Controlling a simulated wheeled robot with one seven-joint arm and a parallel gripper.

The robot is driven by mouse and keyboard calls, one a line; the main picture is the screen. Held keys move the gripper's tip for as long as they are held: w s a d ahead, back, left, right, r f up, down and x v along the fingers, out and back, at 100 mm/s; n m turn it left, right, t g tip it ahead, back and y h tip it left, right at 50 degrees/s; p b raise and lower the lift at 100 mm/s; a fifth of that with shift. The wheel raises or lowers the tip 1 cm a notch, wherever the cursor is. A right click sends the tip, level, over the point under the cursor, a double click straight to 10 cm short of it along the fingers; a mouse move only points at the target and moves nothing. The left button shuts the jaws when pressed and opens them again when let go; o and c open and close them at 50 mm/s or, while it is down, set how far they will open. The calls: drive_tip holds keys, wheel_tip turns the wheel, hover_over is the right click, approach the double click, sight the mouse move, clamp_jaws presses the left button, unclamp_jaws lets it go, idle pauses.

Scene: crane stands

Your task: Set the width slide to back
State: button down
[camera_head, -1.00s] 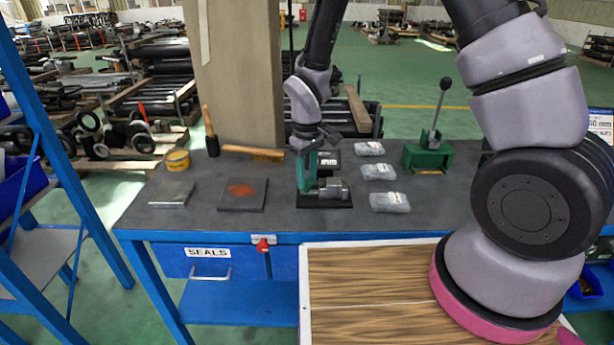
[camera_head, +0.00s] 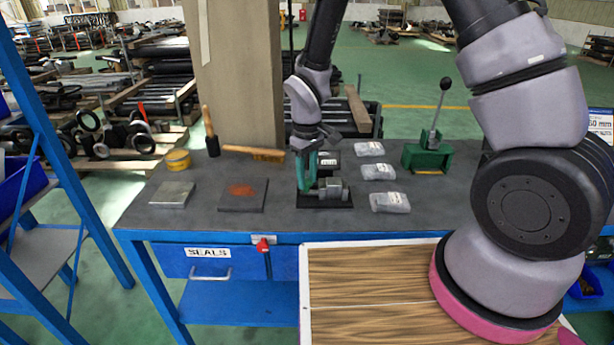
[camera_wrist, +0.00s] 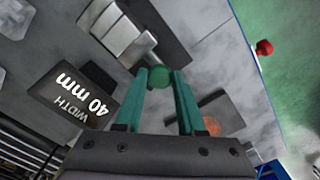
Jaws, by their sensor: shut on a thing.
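The width slide (camera_head: 338,190) is a small grey metal device on a black base plate, on the dark bench top. In the wrist view its grey metal blocks (camera_wrist: 122,32) show beside a round green knob (camera_wrist: 160,76). My gripper (camera_wrist: 163,80) has teal fingers, one on each side of the knob, and is shut on it. In the head view my gripper (camera_head: 306,186) points down at the left end of the device and hides the knob. A black sign reading "WIDTH 40 mm" (camera_wrist: 75,97) stands behind the device.
Several clear bags (camera_head: 390,202) lie right of the device, and a green lever press (camera_head: 428,157) stands farther right. A rust-marked plate (camera_head: 243,194) and a grey plate (camera_head: 172,194) lie left. A mallet (camera_head: 253,153) lies behind. A red knob (camera_head: 262,245) sits at the front edge.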

drive_tip(key=shift+w+a+r, duration=0.1)
drive_tip(key=shift+a, duration=1.15)
drive_tip(key=c, duration=0.8)
unclamp_jaws()
drive_tip(key=shift+a, duration=0.1)
wheel_tip(320, 180, up, 11)
drive_tip(key=shift+f, duration=0.15)
